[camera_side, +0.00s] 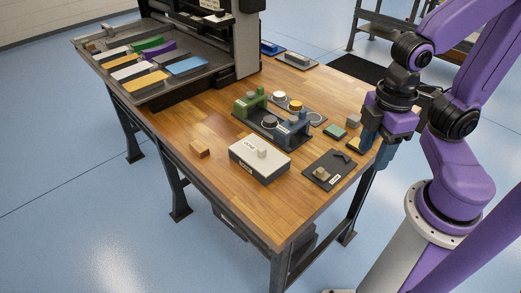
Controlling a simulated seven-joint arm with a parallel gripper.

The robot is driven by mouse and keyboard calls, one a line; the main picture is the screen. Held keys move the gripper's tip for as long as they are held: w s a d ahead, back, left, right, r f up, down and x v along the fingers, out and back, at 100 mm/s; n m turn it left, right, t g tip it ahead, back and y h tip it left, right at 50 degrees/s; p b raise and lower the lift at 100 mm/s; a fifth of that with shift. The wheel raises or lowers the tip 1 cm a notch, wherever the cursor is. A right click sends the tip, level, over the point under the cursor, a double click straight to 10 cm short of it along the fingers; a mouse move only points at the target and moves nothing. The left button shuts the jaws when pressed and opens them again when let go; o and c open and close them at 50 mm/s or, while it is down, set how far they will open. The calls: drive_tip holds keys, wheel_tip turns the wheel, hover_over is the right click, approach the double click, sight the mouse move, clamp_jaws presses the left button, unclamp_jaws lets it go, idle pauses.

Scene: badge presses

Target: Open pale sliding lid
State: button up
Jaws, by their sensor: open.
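The pale box with a flat pale lid (261,154) sits on the wooden table, near its front edge. A small pale knob (262,153) stands on top, and a label is on the upper face. The lid appears to cover the box; no opening shows. My gripper (373,154) is at the table's right edge, fingers pointing down, apart from the box and to its right. It is open; whether anything is between the fingers is hard to see.
A dark plate with a small tan knob (322,173) lies right of the box. Badge presses (270,121) stand behind it. A green block (335,131) and yellow block (354,144) lie near my gripper. A tray of coloured pieces (112,82) is farther left.

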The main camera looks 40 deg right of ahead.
drive_tip(key=w+a+r+m, duration=0.2)
drive_tip(key=w+a+m, duration=0.1)
drive_tip(key=w, duration=0.4)
drive_tip(key=w+a+r+m, duration=0.2)
drive_tip(key=w+a+m, duration=0.15)
drive_tip(key=w, duration=0.35)
drive_tip(key=m, duration=0.6)
approach(263, 150)
wheel_tip(263, 150, down, 9)
drive_tip(key=shift+a+r, duration=0.1)
drive_tip(key=shift+w, duration=0.1)
clamp_jaws()
